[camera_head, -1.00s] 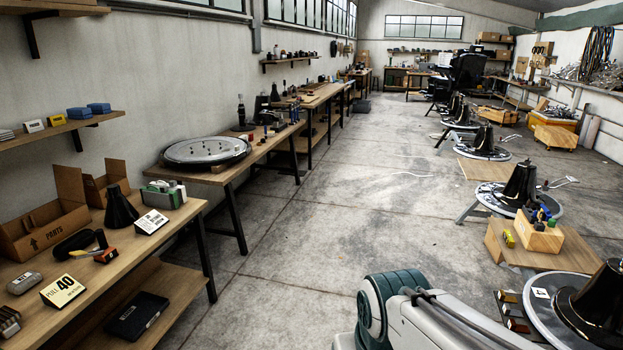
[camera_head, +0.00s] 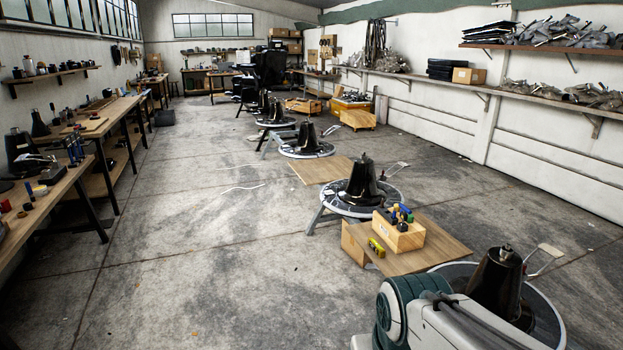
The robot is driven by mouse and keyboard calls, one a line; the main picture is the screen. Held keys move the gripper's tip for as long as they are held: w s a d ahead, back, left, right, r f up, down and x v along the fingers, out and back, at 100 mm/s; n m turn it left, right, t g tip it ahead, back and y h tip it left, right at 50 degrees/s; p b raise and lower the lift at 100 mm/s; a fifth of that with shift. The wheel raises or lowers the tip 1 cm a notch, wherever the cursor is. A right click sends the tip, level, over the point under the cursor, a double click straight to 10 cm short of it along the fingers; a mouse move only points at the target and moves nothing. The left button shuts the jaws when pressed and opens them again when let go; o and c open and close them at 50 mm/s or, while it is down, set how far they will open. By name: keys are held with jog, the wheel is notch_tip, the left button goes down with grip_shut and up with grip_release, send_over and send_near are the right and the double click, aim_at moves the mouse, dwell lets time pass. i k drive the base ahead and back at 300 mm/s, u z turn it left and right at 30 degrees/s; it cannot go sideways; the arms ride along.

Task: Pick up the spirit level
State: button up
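A small yellow bar with dark marks (camera_head: 376,247), which looks like the spirit level, lies on a low wooden board table (camera_head: 440,243) right of centre. It is near the table's left edge, just left of a wooden box (camera_head: 401,239). It is too small to make out its vials. The box has blue, black, green and yellow-topped items in it. Part of my own arm shows at the bottom right, in front of the nearest chair base. My gripper is not in view.
Round chair bases with black cones, such as this cone (camera_head: 362,182), stand in a row behind the table. Another cone (camera_head: 496,284) stands in front of it. Workbenches (camera_head: 45,205) line the left wall. The concrete floor (camera_head: 230,250) between is clear.

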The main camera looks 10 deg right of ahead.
aim_at(379, 251)
jog(key=z, duration=0.4)
jog(key=i, duration=3.5)
jog(key=u, duration=0.2)
